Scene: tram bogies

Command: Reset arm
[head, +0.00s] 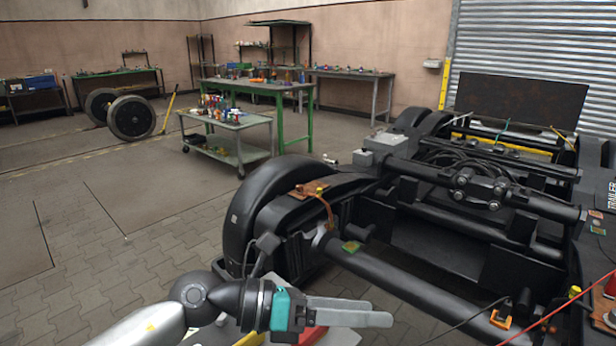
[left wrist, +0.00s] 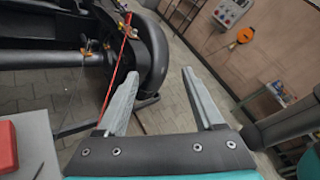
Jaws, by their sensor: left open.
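My left arm comes in from the bottom left of the head view. Its gripper (head: 375,312) has grey fingers and a teal band, and points to the right in front of the black tram bogie (head: 430,295). The left wrist view shows the two fingers of this gripper (left wrist: 158,85) spread apart with nothing between them. Beyond them lie paved floor and the black bogie frame (left wrist: 158,50). My right gripper is in neither view.
A light surface with a red item (left wrist: 8,145) lies close below the left gripper. A red cord (left wrist: 118,70) runs near one finger. A tool trolley (head: 230,137) and green workbench (head: 280,90) stand behind. Paved floor at left is clear.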

